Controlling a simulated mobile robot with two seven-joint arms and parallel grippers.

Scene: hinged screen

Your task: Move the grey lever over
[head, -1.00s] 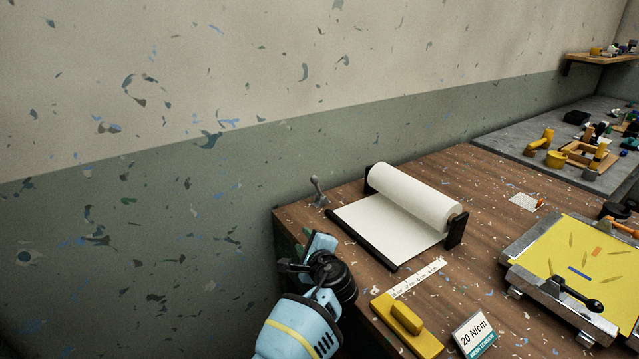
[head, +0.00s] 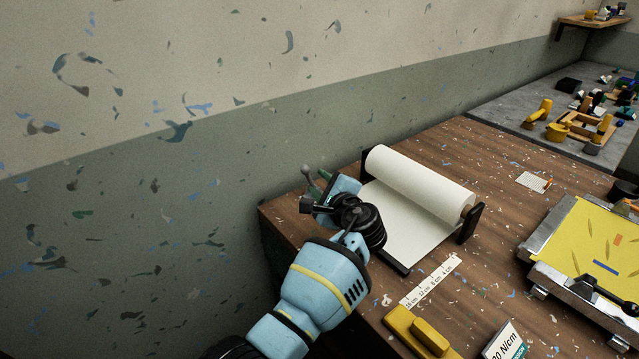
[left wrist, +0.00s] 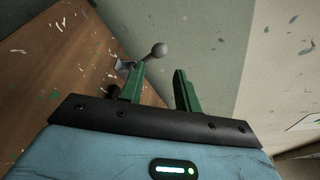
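The grey lever (head: 307,176), a short stalk with a round knob, stands at the table's back left corner near the wall. In the left wrist view the lever's knob (left wrist: 160,50) shows just beyond the gap between my fingertips, and its foot lies past the left finger. My left gripper (head: 322,188) is at the lever, its body hiding the lever's lower part in the head view. Its two green fingers (left wrist: 160,72) are apart with nothing held between them. I cannot tell whether a finger touches the lever. My right gripper is out of view.
A white paper roll (head: 420,187) in a black holder stands right of my left gripper. A yellow block tool (head: 418,330), a ruler strip (head: 432,280) and a yellow screen with a metal frame (head: 580,240) lie nearer and to the right. The wall is close behind.

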